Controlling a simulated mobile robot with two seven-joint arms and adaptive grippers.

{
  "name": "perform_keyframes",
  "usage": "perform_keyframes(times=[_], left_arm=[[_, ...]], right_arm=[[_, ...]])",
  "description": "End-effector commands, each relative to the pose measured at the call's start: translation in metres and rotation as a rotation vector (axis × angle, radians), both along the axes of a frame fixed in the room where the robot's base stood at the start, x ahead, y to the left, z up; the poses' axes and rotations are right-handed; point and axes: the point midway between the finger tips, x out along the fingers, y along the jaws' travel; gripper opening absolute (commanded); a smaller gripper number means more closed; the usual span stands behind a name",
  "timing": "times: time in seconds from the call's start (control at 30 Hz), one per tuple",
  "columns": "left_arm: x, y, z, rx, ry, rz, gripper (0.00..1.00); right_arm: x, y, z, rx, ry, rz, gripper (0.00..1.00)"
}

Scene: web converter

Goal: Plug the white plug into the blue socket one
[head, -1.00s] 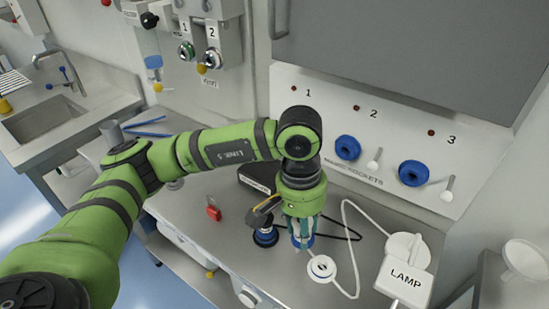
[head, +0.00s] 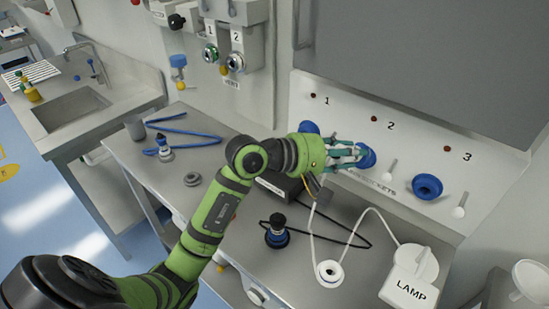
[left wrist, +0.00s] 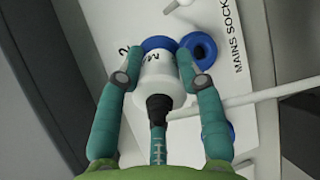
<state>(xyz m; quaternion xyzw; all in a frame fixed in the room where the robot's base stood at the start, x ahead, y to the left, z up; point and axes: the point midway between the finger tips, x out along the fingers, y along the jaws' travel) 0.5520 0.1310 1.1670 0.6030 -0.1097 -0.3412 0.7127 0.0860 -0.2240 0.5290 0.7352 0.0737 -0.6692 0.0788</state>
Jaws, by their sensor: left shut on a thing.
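My left gripper (head: 358,154) is shut on the white plug (left wrist: 160,78), seen best in the left wrist view, with a black cord end facing me. A blue ring (left wrist: 157,43) shows at the plug's far side. In the head view the gripper is in front of the blue socket under label 2 (head: 369,158); I cannot tell how far from the panel it is. Blue socket one (head: 308,127), under label 1, is partly hidden behind my gripper and lies to its left. Blue socket three (head: 427,187) is open and empty. My right gripper is not in view.
A white LAMP box (head: 410,277) and a white ring-shaped piece (head: 329,273) with white cord stand on the bench. White levers (head: 391,168) stick out beside the sockets.

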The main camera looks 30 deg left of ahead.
Motion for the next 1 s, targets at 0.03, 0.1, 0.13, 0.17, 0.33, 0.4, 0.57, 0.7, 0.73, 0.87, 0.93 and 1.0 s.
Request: perform_keyframes(times=[0.03,0.1,0.13,0.17,0.33,0.4,0.57,0.7,0.73,0.87,0.93,1.0], left_arm=[[0.001,0.017,-0.009,-0.031,-0.018,0.068,0.0],[0.002,0.044,-0.021,-0.056,-0.057,0.166,0.0],[0.002,0.056,-0.026,-0.067,-0.076,0.206,0.0],[0.001,0.068,-0.031,-0.074,-0.092,0.246,0.0],[-0.009,0.121,-0.058,-0.096,-0.173,0.42,0.0],[-0.013,0.136,-0.066,-0.1,-0.196,0.467,0.0],[-0.02,0.156,-0.075,-0.103,-0.228,0.528,0.0],[-0.022,0.16,-0.077,-0.104,-0.237,0.543,0.0],[-0.022,0.16,-0.077,-0.104,-0.237,0.543,0.0],[-0.022,0.16,-0.077,-0.104,-0.237,0.542,0.0],[-0.022,0.16,-0.077,-0.104,-0.237,0.542,0.0],[-0.023,0.16,-0.077,-0.101,-0.236,0.544,0.0]], right_arm=[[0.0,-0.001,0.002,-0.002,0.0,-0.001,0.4],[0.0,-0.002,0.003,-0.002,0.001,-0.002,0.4],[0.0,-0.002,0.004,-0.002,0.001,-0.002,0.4],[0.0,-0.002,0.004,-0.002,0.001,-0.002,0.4],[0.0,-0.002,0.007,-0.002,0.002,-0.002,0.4],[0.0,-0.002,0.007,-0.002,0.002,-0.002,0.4],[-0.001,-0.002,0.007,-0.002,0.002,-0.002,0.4],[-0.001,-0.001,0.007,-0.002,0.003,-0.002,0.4],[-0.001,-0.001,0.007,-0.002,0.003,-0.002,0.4],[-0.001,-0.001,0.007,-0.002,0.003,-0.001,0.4],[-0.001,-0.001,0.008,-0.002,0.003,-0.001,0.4],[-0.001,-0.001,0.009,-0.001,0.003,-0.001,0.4]])
